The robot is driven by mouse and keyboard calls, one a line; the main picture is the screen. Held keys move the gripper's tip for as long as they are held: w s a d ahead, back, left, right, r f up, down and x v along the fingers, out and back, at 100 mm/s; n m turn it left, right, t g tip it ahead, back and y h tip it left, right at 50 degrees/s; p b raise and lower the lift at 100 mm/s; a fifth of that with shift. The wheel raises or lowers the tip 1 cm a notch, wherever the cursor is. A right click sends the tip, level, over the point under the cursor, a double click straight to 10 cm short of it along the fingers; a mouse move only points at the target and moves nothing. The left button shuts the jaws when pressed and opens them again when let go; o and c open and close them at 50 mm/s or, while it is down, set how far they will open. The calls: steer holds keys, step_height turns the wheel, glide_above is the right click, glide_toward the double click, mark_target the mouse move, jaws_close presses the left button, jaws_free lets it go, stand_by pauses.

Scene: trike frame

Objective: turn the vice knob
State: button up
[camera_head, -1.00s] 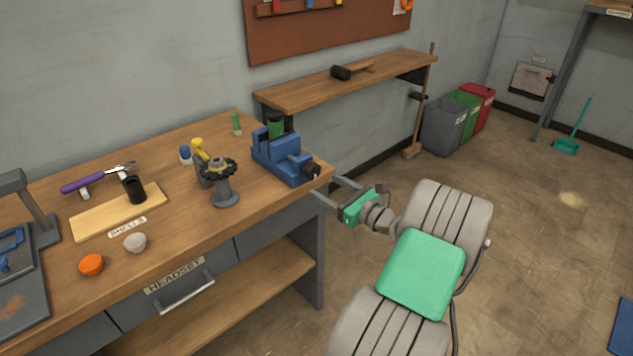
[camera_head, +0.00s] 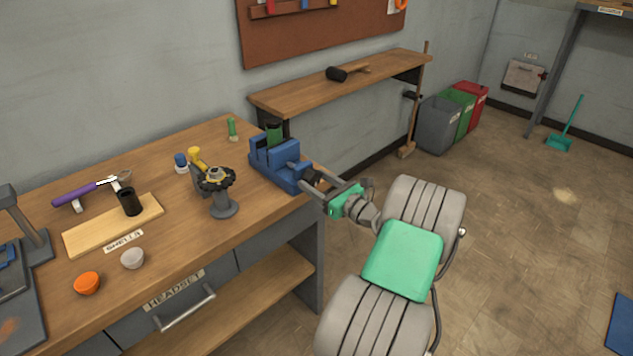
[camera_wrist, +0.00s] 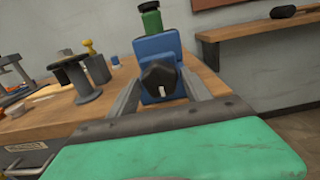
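The blue vice (camera_head: 276,163) stands at the right end of the workbench, with a green cylinder (camera_head: 274,135) in its jaws. Its dark knob (camera_wrist: 160,77), with a white mark, faces me in the wrist view. My gripper (camera_head: 318,180) is at the bench's right edge, in front of the knob. In the wrist view my gripper (camera_wrist: 163,92) is open, with one finger on each side of the knob. I cannot tell whether the fingers touch it.
The workbench (camera_head: 170,245) holds a dark-topped stand (camera_head: 222,195), a wooden board (camera_head: 85,235), an orange cup (camera_head: 87,283) and a grey cup (camera_head: 132,258). A wall shelf (camera_head: 345,85) with a mallet is behind the vice. Open floor (camera_head: 530,230) lies to the right.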

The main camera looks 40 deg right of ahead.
steer(key=c, duration=1)
